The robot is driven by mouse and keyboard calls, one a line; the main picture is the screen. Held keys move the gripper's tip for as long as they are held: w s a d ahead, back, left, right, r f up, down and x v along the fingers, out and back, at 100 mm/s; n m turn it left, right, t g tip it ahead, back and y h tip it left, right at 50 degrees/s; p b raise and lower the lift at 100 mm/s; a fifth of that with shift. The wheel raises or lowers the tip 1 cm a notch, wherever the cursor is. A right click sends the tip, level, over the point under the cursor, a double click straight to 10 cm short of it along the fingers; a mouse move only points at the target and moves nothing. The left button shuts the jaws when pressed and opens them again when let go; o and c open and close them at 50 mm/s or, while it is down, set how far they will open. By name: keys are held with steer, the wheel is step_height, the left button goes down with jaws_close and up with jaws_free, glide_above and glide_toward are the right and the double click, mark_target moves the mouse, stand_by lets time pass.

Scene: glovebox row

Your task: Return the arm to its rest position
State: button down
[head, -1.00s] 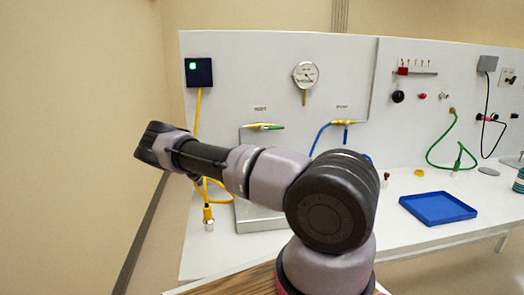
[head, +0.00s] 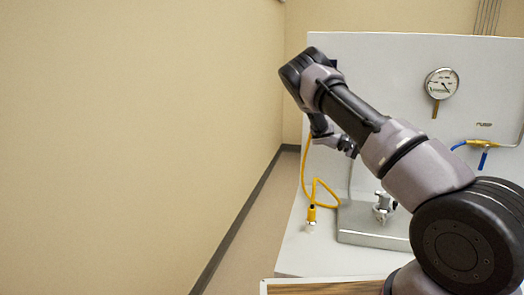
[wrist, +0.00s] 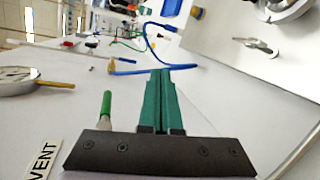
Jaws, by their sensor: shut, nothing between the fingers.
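My arm (head: 420,170) reaches up and to the left across the head view, its elbow raised in front of the white panel. My gripper (wrist: 162,85) shows in the wrist view as two green fingers side by side on a dark bar. The fingers are shut with nothing between them. They are seen against the white panel, near a green valve handle (wrist: 107,104) and a blue hose (wrist: 152,55); I cannot tell how far apart they are. In the head view, the fingers cannot be made out clearly behind the arm.
The white panel (head: 380,75) carries a gauge (head: 441,83). A yellow hose with a connector (head: 311,215) hangs at its left. A metal fitting (head: 383,208) stands on a grey plate (head: 370,236). A beige wall (head: 140,130) fills the left; floor shows between wall and bench.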

steer(key=s+a+r+t+y, duration=0.7)
steer(key=s+a+r, duration=0.2)
steer(key=s+r, duration=0.4)
steer(key=s+a+r+m+t+y, duration=0.1)
steer(key=s+a+r+t+y, duration=0.5)
steer(key=s+r, duration=0.7)
steer(key=s+a+y, duration=0.2)
steer(key=s+a, duration=0.2)
steer(key=shift+s+a+m+t, duration=0.2)
steer(key=shift+m+t, duration=0.1)
steer(key=shift+t, duration=0.1)
